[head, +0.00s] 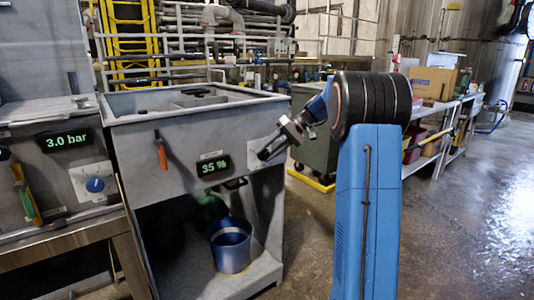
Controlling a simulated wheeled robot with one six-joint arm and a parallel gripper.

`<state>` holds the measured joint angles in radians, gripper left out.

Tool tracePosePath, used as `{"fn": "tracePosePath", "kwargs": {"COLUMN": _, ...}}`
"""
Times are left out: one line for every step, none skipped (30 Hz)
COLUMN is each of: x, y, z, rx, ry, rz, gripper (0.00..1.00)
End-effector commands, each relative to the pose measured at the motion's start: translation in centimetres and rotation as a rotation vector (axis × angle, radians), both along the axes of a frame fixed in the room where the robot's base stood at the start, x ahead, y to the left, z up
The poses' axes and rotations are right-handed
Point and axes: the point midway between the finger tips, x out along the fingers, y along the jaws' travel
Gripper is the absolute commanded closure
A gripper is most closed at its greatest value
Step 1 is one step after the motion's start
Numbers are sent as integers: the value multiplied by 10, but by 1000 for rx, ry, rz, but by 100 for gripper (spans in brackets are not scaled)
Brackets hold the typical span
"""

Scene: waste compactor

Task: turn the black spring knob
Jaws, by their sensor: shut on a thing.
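My gripper (265,153) reaches in from the right to the front of the grey compactor tub (180,122). Its fingertips are at a small light plate (255,160) near the tub's right front corner. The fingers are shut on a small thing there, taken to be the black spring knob. The knob itself is hidden by the dark fingers, so its turn angle cannot be told. A display (213,166) left of the gripper reads 35 %.
An orange-handled lever (161,152) hangs on the tub front. A blue bucket (230,246) stands below. At left are a 3.0 bar display (68,141) and a blue dial (95,185). Shelves (440,135) stand at right. The floor (460,220) at right is clear.

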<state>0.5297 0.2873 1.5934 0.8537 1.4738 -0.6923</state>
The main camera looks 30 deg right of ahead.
Motion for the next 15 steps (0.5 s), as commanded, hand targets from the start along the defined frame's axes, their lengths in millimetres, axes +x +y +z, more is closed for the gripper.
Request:
{"fn": "tracePosePath", "kwargs": {"x": 0, "y": 0, "z": -1, "rx": 0, "ry": 2, "rz": -1, "gripper": 82}}
{"fn": "tracePosePath", "kwargs": {"x": 0, "y": 0, "z": -1, "rx": 0, "ry": 2, "rz": -1, "gripper": 82}}
{"fn": "tracePosePath", "kwargs": {"x": 0, "y": 0, "z": -1, "rx": 0, "ry": 2, "rz": -1, "gripper": 50}}
{"fn": "tracePosePath", "kwargs": {"x": 0, "y": 0, "z": -1, "rx": 0, "ry": 2, "rz": -1, "gripper": 43}}
{"fn": "tracePosePath", "kwargs": {"x": 0, "y": 0, "z": -1, "rx": -1, "ry": 2, "rz": 0, "gripper": 43}}
{"fn": "tracePosePath", "kwargs": {"x": 0, "y": 0, "z": -1, "rx": -1, "ry": 2, "rz": 0, "gripper": 43}}
{"fn": "tracePosePath", "kwargs": {"x": 0, "y": 0, "z": -1, "rx": -1, "ry": 2, "rz": 0, "gripper": 43}}
{"fn": "tracePosePath", "kwargs": {"x": 0, "y": 0, "z": -1, "rx": -1, "ry": 2, "rz": 0, "gripper": 43}}
{"fn": "tracePosePath", "kwargs": {"x": 0, "y": 0, "z": -1, "rx": -1, "ry": 2, "rz": 0, "gripper": 43}}
{"fn": "tracePosePath", "kwargs": {"x": 0, "y": 0, "z": -1, "rx": -1, "ry": 2, "rz": 0, "gripper": 43}}
{"fn": "tracePosePath", "kwargs": {"x": 0, "y": 0, "z": -1, "rx": -1, "ry": 2, "rz": 0, "gripper": 43}}
{"fn": "tracePosePath", "kwargs": {"x": 0, "y": 0, "z": 0, "rx": -1, "ry": 2, "rz": 0, "gripper": 43}}
{"fn": "tracePosePath", "kwargs": {"x": 0, "y": -1, "z": 0, "rx": -1, "ry": 2, "rz": 0, "gripper": 43}}
{"fn": "tracePosePath", "kwargs": {"x": -1, "y": -1, "z": 0, "rx": -1, "ry": 2, "rz": 0, "gripper": 43}}
{"fn": "tracePosePath", "kwargs": {"x": -1, "y": -3, "z": 2, "rx": -1, "ry": 1, "rz": -1, "gripper": 43}}
